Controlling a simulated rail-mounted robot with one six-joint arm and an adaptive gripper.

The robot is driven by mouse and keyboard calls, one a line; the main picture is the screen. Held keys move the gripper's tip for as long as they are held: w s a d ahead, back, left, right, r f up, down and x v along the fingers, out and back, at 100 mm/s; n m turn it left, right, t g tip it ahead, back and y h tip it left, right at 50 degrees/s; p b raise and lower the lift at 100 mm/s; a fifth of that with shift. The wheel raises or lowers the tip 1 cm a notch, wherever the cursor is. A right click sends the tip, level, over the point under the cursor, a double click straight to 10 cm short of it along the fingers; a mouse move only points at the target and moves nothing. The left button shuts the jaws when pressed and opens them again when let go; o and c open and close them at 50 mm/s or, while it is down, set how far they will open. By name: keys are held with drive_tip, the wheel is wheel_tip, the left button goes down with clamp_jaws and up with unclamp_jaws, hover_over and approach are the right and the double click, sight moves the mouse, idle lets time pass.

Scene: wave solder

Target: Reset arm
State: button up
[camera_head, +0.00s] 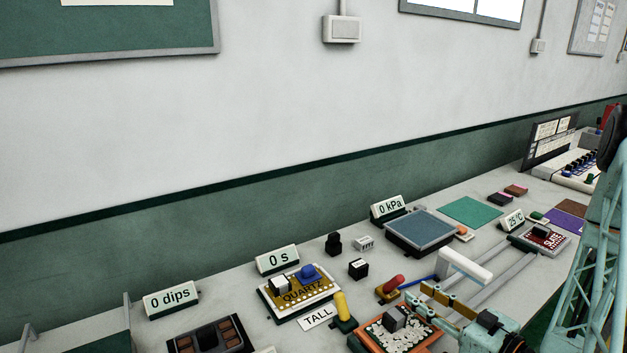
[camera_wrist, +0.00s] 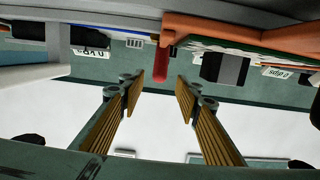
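My gripper (camera_wrist: 160,92) shows in the wrist view with its two ribbed gold-brown fingers apart and nothing between them. In the head view, my gripper (camera_head: 418,294) is at the lower right, above the bench, with my teal arm behind it. It hovers beside an orange-rimmed tray (camera_head: 378,350) of white pieces with a grey-and-black block (camera_head: 394,319) on it. A red-handled lever (camera_head: 391,285) is just left of the fingertips. In the wrist view, a red handle (camera_wrist: 160,68) appears beyond the gap between the fingers.
A yellow-handled lever (camera_head: 342,308) and the QUARTZ board (camera_head: 301,293) lie to the left. A white bar (camera_head: 465,266) and grey rails (camera_head: 500,269) are close behind the gripper. A blue-grey plate (camera_head: 420,230) stands farther back. The air above the bench looks clear.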

drive_tip(key=shift+w+a, duration=0.1)
drive_tip(key=shift+w, duration=0.05)
drive_tip(key=shift+w+a+n+g+h, duration=0.2)
drive_tip(key=shift+w+n+g+h, duration=0.35)
drive_tip(key=shift+w+g, duration=0.3)
drive_tip(key=shift+w+d+r+n+g+h, duration=0.2)
drive_tip(key=shift+w+r+n+g+h, duration=0.15)
drive_tip(key=shift+w+r+g+h, duration=0.3)
drive_tip(key=s+d+r+m+g+h, duration=0.1)
drive_tip(key=s+r+g+h, duration=0.15)
drive_tip(key=r, duration=0.45)
drive_tip(key=s+d+r+m+g+h, duration=0.1)
drive_tip(key=s+d+r+h, duration=0.1)
drive_tip(key=r+h, duration=0.35)
drive_tip(key=s+a+r+m+g, duration=0.2)
drive_tip(key=s+a+r, duration=0.1)
drive_tip(key=s+r, duration=0.6)
drive_tip(key=s+a+r+m+y, duration=0.1)
drive_tip(key=s+a+r, duration=0.2)
drive_tip(key=s, duration=0.5)
drive_tip(key=s+a+r+m+g+y, duration=0.1)
drive_tip(key=s+a+r, duration=0.2)
drive_tip(key=s+a, duration=0.3)
drive_tip(key=s+a+r+m+g, duration=0.1)
drive_tip(key=s+a+r, duration=0.2)
drive_tip(key=s, duration=0.9)
drive_tip(key=shift+a+y, duration=0.4)
drive_tip(key=shift+a, duration=0.75)
